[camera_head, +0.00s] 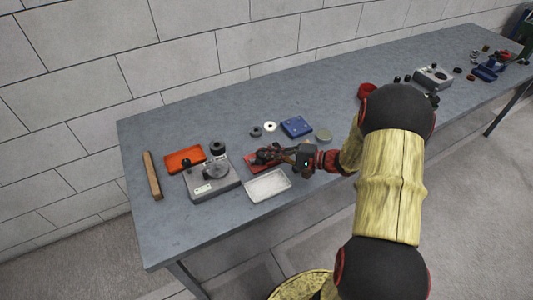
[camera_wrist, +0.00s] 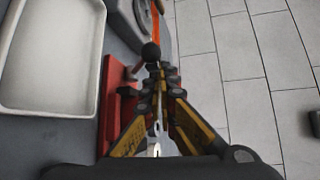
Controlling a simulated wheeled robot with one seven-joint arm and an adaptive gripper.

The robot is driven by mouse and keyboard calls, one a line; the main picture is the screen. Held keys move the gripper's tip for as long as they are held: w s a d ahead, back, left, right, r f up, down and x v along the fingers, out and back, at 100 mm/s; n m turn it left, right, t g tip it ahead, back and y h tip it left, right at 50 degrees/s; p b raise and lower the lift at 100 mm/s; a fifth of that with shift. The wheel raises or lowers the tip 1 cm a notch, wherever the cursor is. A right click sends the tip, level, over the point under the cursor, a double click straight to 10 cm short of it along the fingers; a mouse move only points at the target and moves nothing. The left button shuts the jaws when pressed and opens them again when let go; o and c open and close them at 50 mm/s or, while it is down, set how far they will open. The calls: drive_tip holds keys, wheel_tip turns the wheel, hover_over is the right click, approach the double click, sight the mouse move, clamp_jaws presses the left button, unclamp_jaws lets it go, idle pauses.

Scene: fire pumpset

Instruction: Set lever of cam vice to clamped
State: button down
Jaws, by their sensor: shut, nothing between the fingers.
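The cam vice (camera_head: 252,164) is a low red body on the bench, mostly covered by my gripper (camera_head: 266,154) in the head view. Its red body (camera_wrist: 118,100) also shows in the wrist view, left of my gripper (camera_wrist: 159,72). A lever with a black ball knob (camera_wrist: 150,52) stands just beyond my fingertips there. My fingers are shut with nothing between them. They are close to the knob; I cannot tell whether they touch it. The lever's lower end and the vice jaws are hidden.
A white tray (camera_head: 268,185) lies in front of the vice. A grey fixture (camera_head: 213,182) and an orange tray (camera_head: 184,160) are at left, with a wooden bar (camera_head: 152,175). Behind are a blue block (camera_head: 297,126) and small rings (camera_head: 270,127). The back-left bench is clear.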

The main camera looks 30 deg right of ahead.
idle(0.4)
drive_tip(key=shift+w+d+r, duration=0.3)
drive_tip(key=shift+r, duration=0.15)
drive_tip(key=shift+w+d+r+p, duration=0.25)
drive_tip(key=shift+w+d+r, duration=0.1)
drive_tip(key=shift+w+r, duration=0.15)
drive_tip(key=shift+w+d+r+p, duration=0.2)
drive_tip(key=shift+w+d+r, duration=0.15)
drive_tip(key=shift+r, duration=0.25)
drive_tip(key=s+d+f, duration=0.1)
drive_tip(key=d+f, duration=0.1)
drive_tip(key=s+d+f+p, duration=0.1)
drive_tip(key=s+d+f, duration=0.2)
drive_tip(key=d+f, duration=0.1)
drive_tip(key=shift+s+d+p, duration=0.35)
drive_tip(key=shift+d+p, duration=0.05)
